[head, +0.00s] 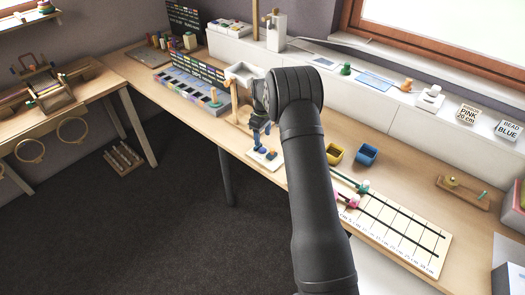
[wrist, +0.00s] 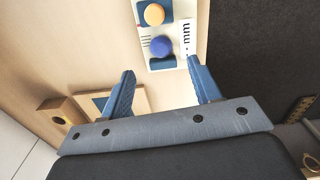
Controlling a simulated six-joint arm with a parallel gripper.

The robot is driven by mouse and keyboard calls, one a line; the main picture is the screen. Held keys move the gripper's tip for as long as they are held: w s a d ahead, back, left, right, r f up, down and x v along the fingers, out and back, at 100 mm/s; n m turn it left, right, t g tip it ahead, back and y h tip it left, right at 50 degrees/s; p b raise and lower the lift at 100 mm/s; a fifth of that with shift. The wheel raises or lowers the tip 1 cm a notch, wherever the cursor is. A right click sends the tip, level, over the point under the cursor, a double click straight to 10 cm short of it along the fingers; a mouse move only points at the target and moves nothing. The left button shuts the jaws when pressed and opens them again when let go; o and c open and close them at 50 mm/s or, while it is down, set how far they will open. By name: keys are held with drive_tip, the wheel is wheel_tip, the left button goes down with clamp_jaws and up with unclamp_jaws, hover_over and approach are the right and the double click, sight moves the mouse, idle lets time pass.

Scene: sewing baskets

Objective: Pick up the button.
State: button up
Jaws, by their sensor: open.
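Two round buttons show in the wrist view: an orange one (wrist: 155,14) on a dark blue square and a blue one (wrist: 162,46) nearer to me. Both are on a white card (wrist: 185,12) with a "mm" label, on the wooden table. My gripper (wrist: 163,84) is open and empty, with its blue fingers apart; the blue button appears beyond the gap between the fingertips. In the head view, my gripper (head: 261,128) points down above the white card (head: 251,155). The buttons are small there, and I cannot tell the height of the fingertips above the card.
A wooden block with a hole (wrist: 62,117) and a wooden piece with a blue patch (wrist: 130,97) lie left of and near the fingers. A ruled board (head: 400,235) lies farther right. The table's edge is close.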

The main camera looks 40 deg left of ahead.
sight(262, 149)
drive_tip(key=shift+s+f, duration=0.1)
drive_tip(key=shift+f, duration=2.9)
drive_tip(key=c, duration=1.1)
